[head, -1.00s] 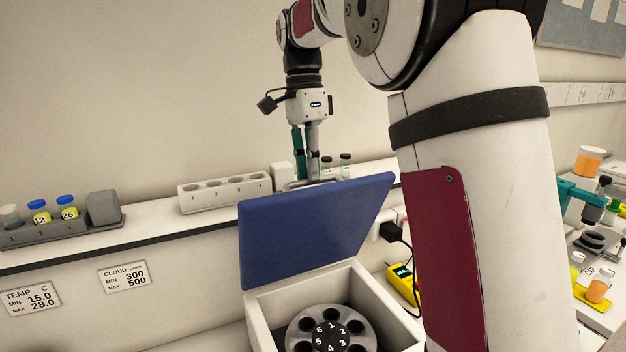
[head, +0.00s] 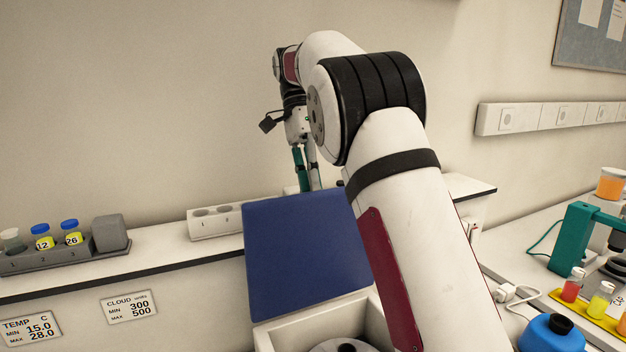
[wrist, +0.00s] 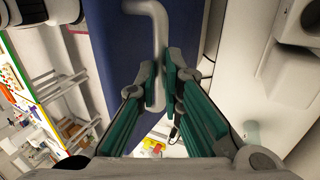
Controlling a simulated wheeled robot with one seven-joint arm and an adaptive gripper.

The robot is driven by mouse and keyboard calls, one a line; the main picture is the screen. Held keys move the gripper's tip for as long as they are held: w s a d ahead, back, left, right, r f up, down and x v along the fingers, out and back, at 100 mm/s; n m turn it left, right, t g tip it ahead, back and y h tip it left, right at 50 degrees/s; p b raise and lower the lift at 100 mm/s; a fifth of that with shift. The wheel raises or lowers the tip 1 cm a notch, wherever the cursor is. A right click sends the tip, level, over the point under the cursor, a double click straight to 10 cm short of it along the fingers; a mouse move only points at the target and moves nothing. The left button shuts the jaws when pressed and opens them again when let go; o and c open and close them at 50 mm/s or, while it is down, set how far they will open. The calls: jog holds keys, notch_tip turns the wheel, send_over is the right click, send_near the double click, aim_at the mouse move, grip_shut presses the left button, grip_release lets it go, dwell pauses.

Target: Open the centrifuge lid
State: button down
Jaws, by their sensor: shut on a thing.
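The centrifuge lid (head: 305,255) is a blue panel, raised and standing steeply up from the back of the white centrifuge box (head: 300,338). Part of the grey rotor (head: 345,347) shows inside the open box. My gripper (head: 308,183) is behind the lid's top edge, and the lid and my arm hide part of it. In the wrist view, my gripper (wrist: 163,84) is shut on the grey lid handle (wrist: 157,45), a bent bar on the outer face of the blue lid (wrist: 114,62). My arm covers the lid's right side in the head view.
A white shelf (head: 160,252) runs behind the centrifuge.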

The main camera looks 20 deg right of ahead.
jog(key=shift+w+a+f, duration=0.1)
jog(key=shift+w+f, duration=0.1)
jog(key=shift+f, duration=0.4)
jog(key=shift+w+a+f, duration=0.1)
jog(key=shift+w+f, duration=0.05)
jog(key=shift+f, duration=0.4)
jog(key=c, duration=1.7)
grip_release()
jog(key=shift+f, duration=0.1)
jog(key=shift+o, duration=0.2)
jog(key=shift+w+d, duration=0.1)
jog(key=shift+w, duration=0.2)
jog(key=shift+s+r, duration=0.2)
jog(key=shift+s, duration=0.05)
jog(key=shift+d+r, duration=0.1)
